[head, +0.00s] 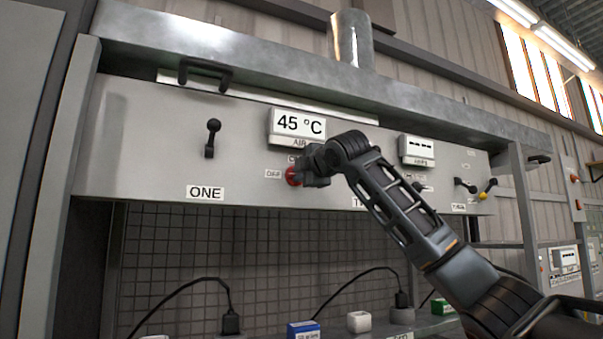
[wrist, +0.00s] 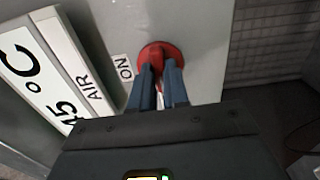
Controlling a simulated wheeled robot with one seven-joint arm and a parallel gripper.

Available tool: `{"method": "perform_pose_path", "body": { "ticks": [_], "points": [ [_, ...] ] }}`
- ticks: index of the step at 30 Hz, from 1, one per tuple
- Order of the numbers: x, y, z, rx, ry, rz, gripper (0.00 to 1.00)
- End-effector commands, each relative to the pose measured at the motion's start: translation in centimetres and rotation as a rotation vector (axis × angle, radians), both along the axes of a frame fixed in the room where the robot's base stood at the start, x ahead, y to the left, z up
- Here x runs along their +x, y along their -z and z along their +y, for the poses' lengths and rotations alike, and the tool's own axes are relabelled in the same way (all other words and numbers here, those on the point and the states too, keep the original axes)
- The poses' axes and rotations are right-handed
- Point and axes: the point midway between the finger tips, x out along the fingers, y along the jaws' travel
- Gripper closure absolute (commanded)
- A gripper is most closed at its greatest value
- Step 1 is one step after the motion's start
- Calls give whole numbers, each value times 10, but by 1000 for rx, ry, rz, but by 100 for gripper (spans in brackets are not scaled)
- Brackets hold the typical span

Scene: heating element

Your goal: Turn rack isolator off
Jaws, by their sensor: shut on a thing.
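The red rotary knob (head: 292,176) is on the grey panel, under the "45 °C" display, with an "OFF" label to its left. In the wrist view the red knob (wrist: 156,55) shows between and beyond my fingertips, with an "ON" label beside it. My gripper (wrist: 158,72) is shut on the knob's raised grip, its two blue-grey fingers on either side. In the head view my gripper (head: 305,172) covers much of the knob and the label above it. Which label the knob points to is hard to tell.
The "45 °C" display (head: 298,124) is just above my gripper. A black lever (head: 212,138) above the label ONE stands to the left. Another display (head: 416,150) is right of my arm. Below, a shelf holds a blue box (head: 303,330) and cabled plugs (head: 231,322).

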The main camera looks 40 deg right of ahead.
Motion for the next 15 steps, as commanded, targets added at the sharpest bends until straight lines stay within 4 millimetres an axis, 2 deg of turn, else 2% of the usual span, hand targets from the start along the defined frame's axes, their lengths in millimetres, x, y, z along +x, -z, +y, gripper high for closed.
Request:
{"method": "perform_pose_path", "body": {
  "ticks": [8,9,15],
  "points": [
    [1,1,1,-2,-2,3,100],
    [1,1,1,-2,-2,3,82],
    [0,1,1,-2,-1,2,63]
  ]
}}
